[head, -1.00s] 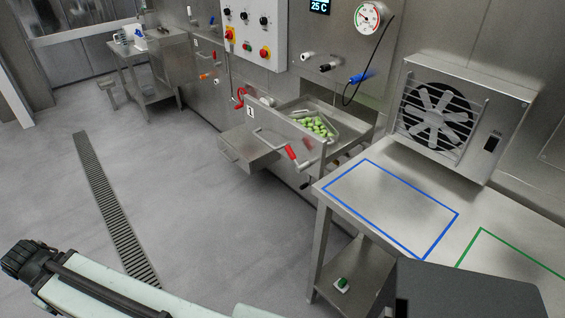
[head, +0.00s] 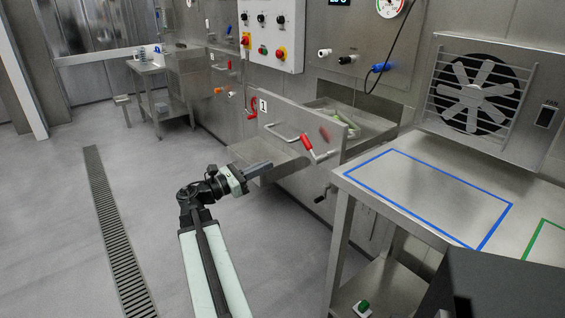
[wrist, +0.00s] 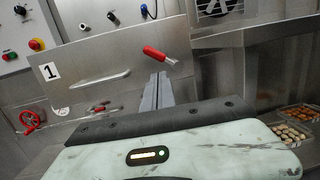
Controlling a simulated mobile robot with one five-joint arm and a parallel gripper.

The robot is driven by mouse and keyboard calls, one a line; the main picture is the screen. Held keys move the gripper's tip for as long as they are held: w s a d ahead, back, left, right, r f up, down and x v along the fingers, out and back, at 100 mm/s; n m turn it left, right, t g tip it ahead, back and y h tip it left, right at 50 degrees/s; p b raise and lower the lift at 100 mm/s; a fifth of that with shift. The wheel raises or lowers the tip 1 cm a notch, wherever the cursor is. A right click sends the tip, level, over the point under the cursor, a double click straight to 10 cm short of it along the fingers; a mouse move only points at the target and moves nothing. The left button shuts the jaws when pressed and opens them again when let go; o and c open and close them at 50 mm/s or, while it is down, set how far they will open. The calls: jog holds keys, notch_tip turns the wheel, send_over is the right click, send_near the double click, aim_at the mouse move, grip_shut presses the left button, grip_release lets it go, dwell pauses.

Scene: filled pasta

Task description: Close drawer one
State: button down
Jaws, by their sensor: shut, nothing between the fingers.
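Drawer one (head: 285,133) is the steel drawer with the "1" label in the wall unit. It stands pulled out, with some green pasta (head: 345,117) showing inside behind its front. A red-gripped latch handle (head: 308,143) is at its right side. My gripper (head: 270,165) is shut and empty, in front of the lower part of the drawer front. In the wrist view the fingertips (wrist: 160,76) point at the drawer front (wrist: 105,68), just below the red grip (wrist: 154,52). Whether they touch the panel I cannot tell.
A steel table with a blue outlined area (head: 430,195) stands close on the right. The fan unit (head: 480,95) is behind it. Trays of food (wrist: 290,132) show at the right in the wrist view. The floor (head: 150,200) on the left is open, with a drain grate (head: 118,235).

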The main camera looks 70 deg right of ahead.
jog(key=p+x, duration=0.1)
jog(key=x, duration=1.1)
jog(key=shift+s+d+p, duration=0.2)
jog(key=shift+d+p, duration=0.15)
